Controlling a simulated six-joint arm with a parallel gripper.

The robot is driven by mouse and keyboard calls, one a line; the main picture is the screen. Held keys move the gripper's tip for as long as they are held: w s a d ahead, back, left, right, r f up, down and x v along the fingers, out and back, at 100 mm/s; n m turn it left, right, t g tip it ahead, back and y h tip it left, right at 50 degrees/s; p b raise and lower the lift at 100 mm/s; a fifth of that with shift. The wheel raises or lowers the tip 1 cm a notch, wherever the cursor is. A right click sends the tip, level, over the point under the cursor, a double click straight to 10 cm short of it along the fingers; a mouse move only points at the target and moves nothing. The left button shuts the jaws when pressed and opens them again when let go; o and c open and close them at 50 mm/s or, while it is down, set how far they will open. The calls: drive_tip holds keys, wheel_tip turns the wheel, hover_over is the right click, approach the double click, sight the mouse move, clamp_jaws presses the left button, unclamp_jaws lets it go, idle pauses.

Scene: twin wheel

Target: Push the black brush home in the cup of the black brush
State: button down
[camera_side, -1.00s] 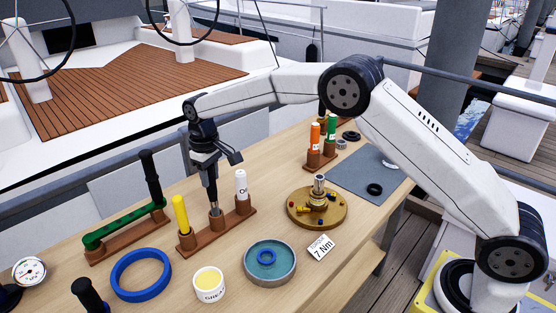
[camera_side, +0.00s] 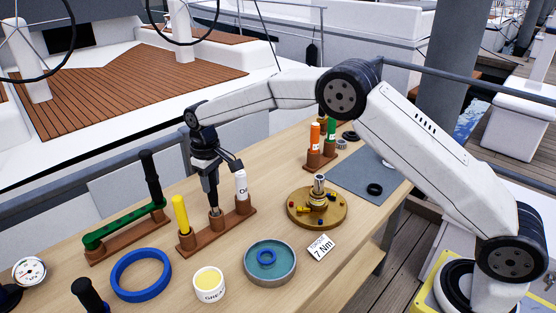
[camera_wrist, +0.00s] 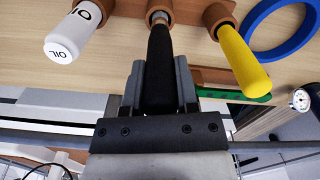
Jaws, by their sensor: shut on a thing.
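The black brush (camera_wrist: 159,60) is upright, with its metal ferrule in the middle cup (camera_side: 216,223) of a brown wooden rack. My gripper (camera_side: 209,170) is above that cup and shut on the brush's black handle; in the wrist view the gripper (camera_wrist: 160,85) has a finger on each side of it. The brush's lower end is hidden inside the cup, so its depth cannot be told. A yellow handle (camera_side: 180,213) stands in the left cup and a white oil bottle (camera_side: 241,185) in the right cup.
A blue ring (camera_side: 141,290), grease tub (camera_side: 209,285), teal dish (camera_side: 270,276) and brass wheel (camera_side: 317,219) stand in front and to the right. An orange bottle (camera_side: 314,140) is farther back.

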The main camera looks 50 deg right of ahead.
drive_tip(key=shift+f, duration=1.35)
drive_tip(key=shift+c, duration=1.4)
unclamp_jaws()
drive_tip(key=shift+r, duration=0.1)
wheel_tip(320, 180, up, 7)
drive_tip(key=shift+r, duration=0.3)
drive_tip(key=shift+s+d, duration=0.1)
